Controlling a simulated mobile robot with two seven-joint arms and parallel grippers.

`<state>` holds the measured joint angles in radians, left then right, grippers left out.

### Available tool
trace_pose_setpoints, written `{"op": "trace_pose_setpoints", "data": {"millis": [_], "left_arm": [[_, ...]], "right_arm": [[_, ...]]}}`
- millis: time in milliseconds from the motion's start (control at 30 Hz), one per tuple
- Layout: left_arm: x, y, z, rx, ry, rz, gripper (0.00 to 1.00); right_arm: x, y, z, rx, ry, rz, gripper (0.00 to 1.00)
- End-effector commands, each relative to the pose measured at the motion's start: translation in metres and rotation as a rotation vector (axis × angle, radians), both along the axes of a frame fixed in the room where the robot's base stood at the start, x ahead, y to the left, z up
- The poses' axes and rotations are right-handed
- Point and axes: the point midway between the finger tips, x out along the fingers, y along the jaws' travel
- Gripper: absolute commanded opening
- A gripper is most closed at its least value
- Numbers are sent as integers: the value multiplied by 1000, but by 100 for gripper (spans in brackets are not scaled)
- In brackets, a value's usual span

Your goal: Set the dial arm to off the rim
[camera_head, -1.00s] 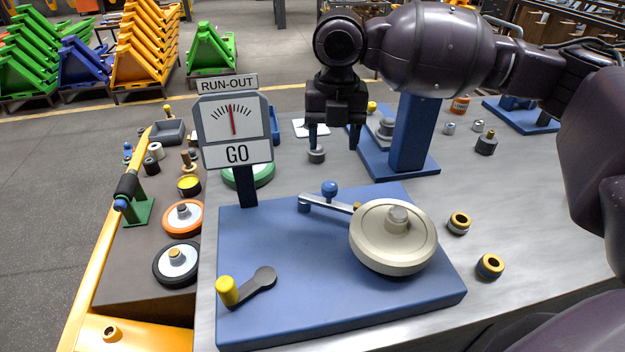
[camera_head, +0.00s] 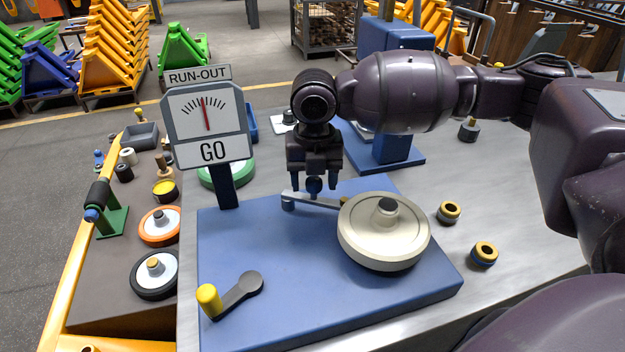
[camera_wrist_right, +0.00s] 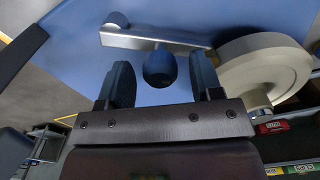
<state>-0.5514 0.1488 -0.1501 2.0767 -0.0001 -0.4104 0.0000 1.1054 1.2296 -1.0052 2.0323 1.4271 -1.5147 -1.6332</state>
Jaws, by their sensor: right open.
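The dial arm (camera_head: 325,202) is a grey bar on the blue base plate (camera_head: 250,250), with a blue knob (camera_head: 314,186) standing on it. Its right end reaches the rim of the cream wheel (camera_head: 350,232); whether it touches cannot be told. My right gripper (camera_head: 314,183) is open over the knob. In the right wrist view the knob (camera_wrist_right: 160,68) lies between the two open fingers (camera_wrist_right: 162,85), with a gap on each side. The arm (camera_wrist_right: 155,41) runs toward the wheel (camera_wrist_right: 268,68). The gauge (camera_head: 206,115) reads GO under RUN-OUT. My left gripper is not in view.
A yellow-handled crank (camera_head: 228,295) sits at the plate's front left. Two brass-and-black bushings (camera_head: 449,212) (camera_head: 484,254) lie right of the plate. Orange-rimmed (camera_head: 159,224) and black-rimmed (camera_head: 156,274) wheels sit left. A blue stand (camera_head: 392,148) rises behind.

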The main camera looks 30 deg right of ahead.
Motion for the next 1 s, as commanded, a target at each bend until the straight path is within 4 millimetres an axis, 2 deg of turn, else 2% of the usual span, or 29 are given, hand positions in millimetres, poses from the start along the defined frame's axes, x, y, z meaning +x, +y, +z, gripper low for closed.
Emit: {"op": "trace_pose_setpoints", "data": {"millis": [333,733,1000], "left_arm": [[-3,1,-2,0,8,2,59],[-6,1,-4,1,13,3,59],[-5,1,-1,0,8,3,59]], "right_arm": [[0,0,-3,0,-1,0,59],[0,0,-3,1,0,0,0],[0,-1,-2,0,-1,17,0]]}}
